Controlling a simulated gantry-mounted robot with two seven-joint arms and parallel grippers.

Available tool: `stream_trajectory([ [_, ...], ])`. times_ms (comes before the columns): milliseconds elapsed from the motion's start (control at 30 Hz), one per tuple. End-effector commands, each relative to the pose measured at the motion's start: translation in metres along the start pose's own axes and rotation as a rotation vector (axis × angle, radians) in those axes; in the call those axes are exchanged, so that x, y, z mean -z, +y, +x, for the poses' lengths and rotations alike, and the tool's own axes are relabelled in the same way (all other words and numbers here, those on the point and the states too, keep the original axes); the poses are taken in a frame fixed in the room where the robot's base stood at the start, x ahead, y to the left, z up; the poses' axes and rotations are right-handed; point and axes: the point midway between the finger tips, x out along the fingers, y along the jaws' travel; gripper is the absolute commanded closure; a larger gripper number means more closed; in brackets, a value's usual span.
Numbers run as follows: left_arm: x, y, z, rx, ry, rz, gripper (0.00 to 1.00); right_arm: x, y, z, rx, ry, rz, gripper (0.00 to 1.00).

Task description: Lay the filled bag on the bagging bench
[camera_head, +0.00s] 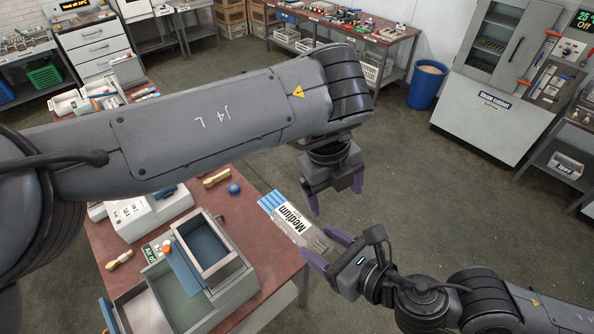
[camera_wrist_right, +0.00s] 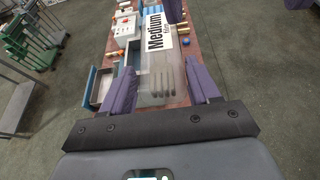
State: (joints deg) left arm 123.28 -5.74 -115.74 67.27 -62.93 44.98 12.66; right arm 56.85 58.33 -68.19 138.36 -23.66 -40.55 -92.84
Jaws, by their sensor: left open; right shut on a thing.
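The filled bag (camera_head: 294,222) is clear, with a blue top band and a white "Medium" label. Dark, long pieces show inside it in the right wrist view (camera_wrist_right: 165,80). My right gripper (camera_head: 319,243) is shut on its lower end; the purple fingers flank it. The bag is in the air, overlapping the right edge of a red-brown bench (camera_head: 246,207) in the head view; its exact height is unclear. I take this for the bagging bench, but no name on it is readable. My left gripper (camera_head: 335,196) is open and empty, just above and right of the bag.
A grey machine with open trays (camera_head: 205,245) and a white boxed device (camera_head: 150,212) occupy the bench. A brush (camera_head: 216,178) and a blue roll (camera_head: 234,188) lie near its far edge. My left arm covers part of the bench. Open floor lies to the right.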

Motion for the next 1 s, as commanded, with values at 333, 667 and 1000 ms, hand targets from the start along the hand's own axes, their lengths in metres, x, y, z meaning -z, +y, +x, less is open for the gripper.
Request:
stream_trajectory([
  [333,-0.027,0.049,-0.057,-0.155,-0.097,-0.212,0.13,0.0,0.0,0.0,0.0,0.0,0.0,0.68],
  [667,-0.031,0.059,-0.028,-0.165,-0.098,-0.23,0.13,0.0,0.0,0.0,0.0,0.0,0.0,0.68],
  [1000,-0.035,0.068,0.025,-0.165,-0.099,-0.229,0.13,0.0,0.0,0.0,0.0,0.0,0.0,0.68],
])
